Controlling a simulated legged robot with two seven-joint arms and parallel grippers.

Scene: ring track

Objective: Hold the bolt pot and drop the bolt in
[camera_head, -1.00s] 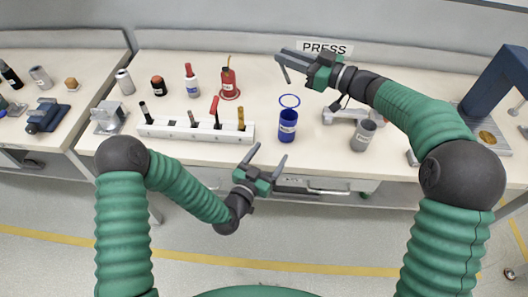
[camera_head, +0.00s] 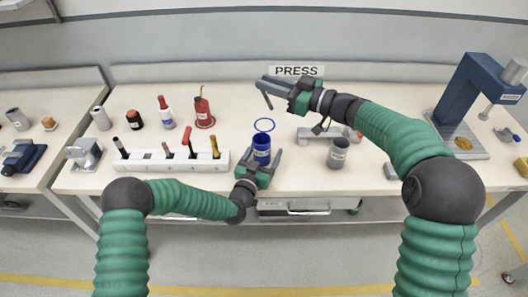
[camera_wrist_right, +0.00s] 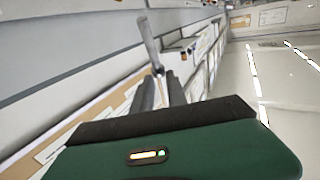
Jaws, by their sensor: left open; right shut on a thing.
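A blue pot with a white label (camera_head: 262,153) stands upright near the front edge of the bench. I take it as the bolt pot. My left gripper (camera_head: 259,158) is open, with one finger on each side of the pot; I cannot tell whether they touch it. My right gripper (camera_head: 264,86) is shut on a grey rod-shaped bolt (camera_head: 267,100), held above the bench behind the pot. The bolt also shows between the fingers in the right wrist view (camera_wrist_right: 150,42), tilted. The label text is too small to read.
A blue press (camera_head: 468,95) stands far right.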

